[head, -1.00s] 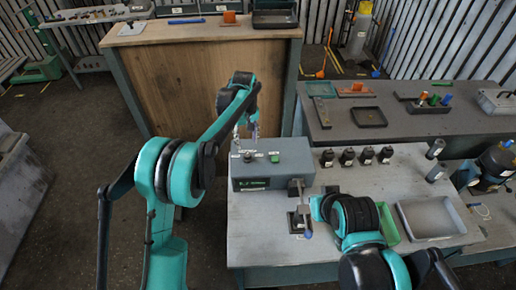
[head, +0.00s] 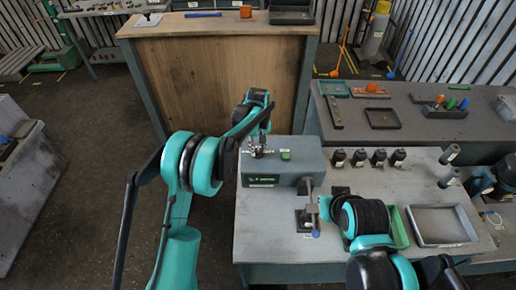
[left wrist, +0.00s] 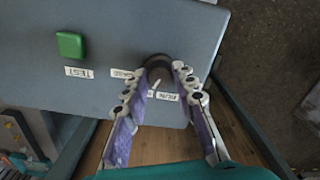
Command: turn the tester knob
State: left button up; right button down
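The tester is a grey box (head: 268,178) on the workbench with a green button (head: 286,155) on top. In the left wrist view its dark round knob (left wrist: 158,64) sits by the small labels, beside the green button (left wrist: 70,45). My left gripper (head: 258,150) points down at the tester's top and hides the knob in the head view. In the left wrist view its fingers (left wrist: 160,76) are apart, with tips on either side of the knob; I cannot tell whether they touch it. My right gripper (head: 325,207) is over the bench, mostly hidden behind its own arm.
A small metal fixture (head: 306,218) with a blue-tipped part stands in front of the tester. Several black cylinders (head: 359,158), a grey tray (head: 441,226) and a green bin (head: 400,228) are to the right. A dark table (head: 415,125) stands behind.

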pick_arm(q)
grip_shut()
jog(key=m+b, duration=0.1)
jog(key=m, duration=0.1)
jog(key=shift+m, duration=0.4)
jog(key=m+b, duration=0.1)
jog(key=m, duration=0.2)
jog(key=shift+m+b, duration=0.6)
jog(key=shift+m, duration=1)
